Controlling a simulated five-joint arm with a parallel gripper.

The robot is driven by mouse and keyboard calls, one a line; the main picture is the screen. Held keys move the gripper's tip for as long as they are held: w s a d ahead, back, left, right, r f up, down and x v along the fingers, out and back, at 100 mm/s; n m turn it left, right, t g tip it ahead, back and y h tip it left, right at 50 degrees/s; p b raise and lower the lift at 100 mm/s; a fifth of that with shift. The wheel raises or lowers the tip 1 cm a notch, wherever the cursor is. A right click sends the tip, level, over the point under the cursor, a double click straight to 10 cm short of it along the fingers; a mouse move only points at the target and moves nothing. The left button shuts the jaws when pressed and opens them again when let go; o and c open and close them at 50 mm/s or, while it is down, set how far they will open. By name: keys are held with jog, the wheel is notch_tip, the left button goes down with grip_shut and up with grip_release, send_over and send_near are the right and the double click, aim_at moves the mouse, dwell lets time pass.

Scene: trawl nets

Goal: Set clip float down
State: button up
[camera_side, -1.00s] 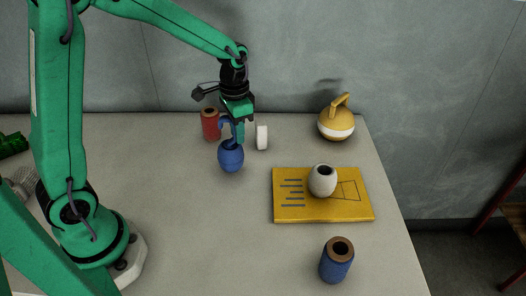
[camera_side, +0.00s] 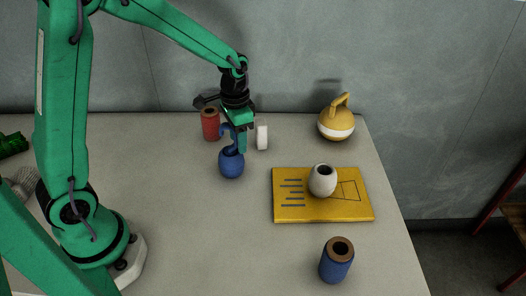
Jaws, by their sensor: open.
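The clip float is a blue rounded float (camera_side: 231,165) with a blue hooked clip on top, left of the table's middle. It stands upright and appears to rest on the table. My gripper (camera_side: 240,147) points down right at its top, beside the clip. The jaws are open, and the fingers overlap the clip and the float's upper edge in this view. I cannot tell whether a finger still touches it.
A red twine spool (camera_side: 210,124) stands close behind left, and a white disc (camera_side: 262,138) close right. A yellow-and-white float with a handle (camera_side: 336,124) stands back right. A white float (camera_side: 322,181) sits on a yellow board (camera_side: 290,213). A blue spool (camera_side: 336,262) stands in front.

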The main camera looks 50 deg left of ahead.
jog(key=shift+r, duration=0.1)
notch_tip(320, 180, up, 12)
dwell(0.7)
jog(key=shift+s+r, duration=0.1)
jog(key=shift+s, duration=0.05)
dwell(0.4)
jog(key=s+r+n+t, duration=0.1)
jog(key=s+n+t, duration=0.1)
jog(key=s, duration=0.6)
jog(key=s+d+r+n+t, duration=0.1)
jog(key=s+t, duration=0.2)
jog(key=s, duration=0.6)
jog(key=shift+s+d+r+n+t, duration=0.2)
jog(key=shift+r+n+t, duration=0.1)
jog(key=shift+r+n, duration=0.1)
